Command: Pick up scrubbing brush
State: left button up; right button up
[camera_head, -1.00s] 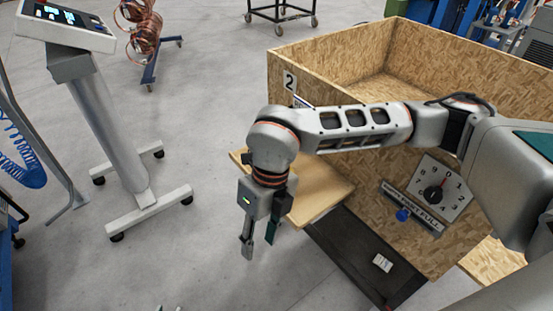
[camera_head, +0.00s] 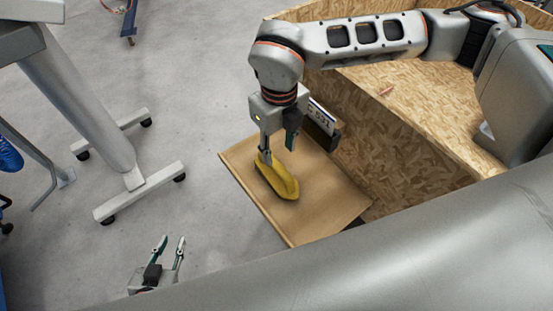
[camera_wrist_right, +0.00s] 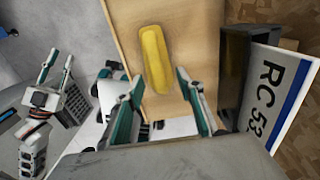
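The yellow scrubbing brush (camera_head: 278,180) lies on a tan wooden shelf (camera_head: 325,200). My right gripper (camera_head: 277,150) points down at its far end, with its fingers parted. In the right wrist view the brush (camera_wrist_right: 155,58) lies ahead of the open fingers (camera_wrist_right: 158,82), roughly in line with the gap between them. The fingers do not hold it; whether one touches it I cannot tell. My left gripper (camera_head: 172,242) is open and empty at the lower left of the head view, away from the shelf. It also shows at the left of the right wrist view (camera_wrist_right: 60,57).
A large chipboard crate (camera_head: 400,140) stands behind and right of the shelf. A dark holder (camera_wrist_right: 232,75) with a white sign (camera_wrist_right: 275,90) stands beside the brush. A grey wheeled stand (camera_head: 90,120) is at the left. The floor between stand and shelf is clear.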

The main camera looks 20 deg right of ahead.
aim_at(278, 167)
jog(key=f, duration=0.4)
jog(key=s+f+p, duration=0.1)
jog(key=f, duration=0.1)
jog(key=shift+a, duration=0.25)
jog(key=shift+w+f, duration=0.1)
jog(key=shift+f, duration=0.6)
grip_shut()
